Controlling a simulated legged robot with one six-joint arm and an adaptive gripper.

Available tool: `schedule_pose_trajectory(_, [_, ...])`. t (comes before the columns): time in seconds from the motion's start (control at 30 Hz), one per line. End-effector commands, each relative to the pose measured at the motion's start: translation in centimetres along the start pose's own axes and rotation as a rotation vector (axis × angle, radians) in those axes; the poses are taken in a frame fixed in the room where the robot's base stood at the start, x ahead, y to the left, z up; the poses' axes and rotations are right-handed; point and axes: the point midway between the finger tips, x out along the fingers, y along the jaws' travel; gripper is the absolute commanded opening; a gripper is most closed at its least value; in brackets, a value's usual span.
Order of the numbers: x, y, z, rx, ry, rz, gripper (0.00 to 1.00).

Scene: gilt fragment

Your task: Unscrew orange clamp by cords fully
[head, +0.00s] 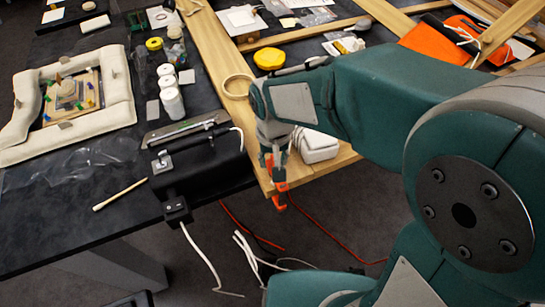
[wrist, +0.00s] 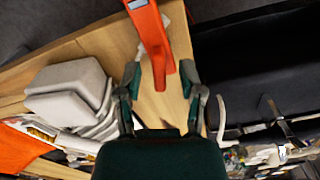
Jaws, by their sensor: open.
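The orange clamp (head: 280,195) sits at the front edge of the wooden frame, next to the black box, with cords on the floor below. In the wrist view the orange clamp (wrist: 150,35) runs down from the top edge, and its lower end lies between my fingers. My gripper (head: 274,150) is above the clamp in the head view and partly covers it. In the wrist view my gripper (wrist: 160,80) is open, with a finger on each side of the clamp's end. Gaps seem to show on both sides; contact cannot be told.
A black box (head: 200,165) stands left of the clamp on the dark table. A white block (head: 318,146) lies just right of my gripper. White cords (head: 247,252) and red cords (head: 330,238) trail on the floor. A tape roll (head: 237,86) lies on the wood.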

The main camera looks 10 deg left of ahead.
Motion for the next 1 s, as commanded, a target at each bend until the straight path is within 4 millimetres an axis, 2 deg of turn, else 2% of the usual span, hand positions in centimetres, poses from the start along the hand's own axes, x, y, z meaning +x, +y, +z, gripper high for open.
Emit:
schedule_pose_trajectory(0.1, [-0.01, -0.05, -0.01, 0.0, 0.0, 0.0, 0.5])
schedule_pose_trajectory(0.13, [-0.01, -0.08, -0.02, 0.0, 0.0, 0.001, 0.41])
schedule_pose_trajectory(0.17, [0.0, -0.11, -0.03, 0.0, 0.0, 0.001, 0.28])
schedule_pose_trajectory(0.2, [0.02, -0.16, -0.04, 0.0, -0.001, 0.002, 0.1])
schedule_pose_trajectory(0.23, [0.03, -0.18, -0.04, 0.0, -0.001, 0.002, 0.0])
schedule_pose_trajectory(0.53, [0.05, -0.2, -0.04, -0.02, -0.001, 0.002, 0.0])
schedule_pose_trajectory(0.8, [0.07, -0.21, -0.04, -0.208, -0.001, 0.001, 0.0])
schedule_pose_trajectory(1.0, [0.07, -0.2, -0.04, -0.279, -0.001, 0.001, 0.0])
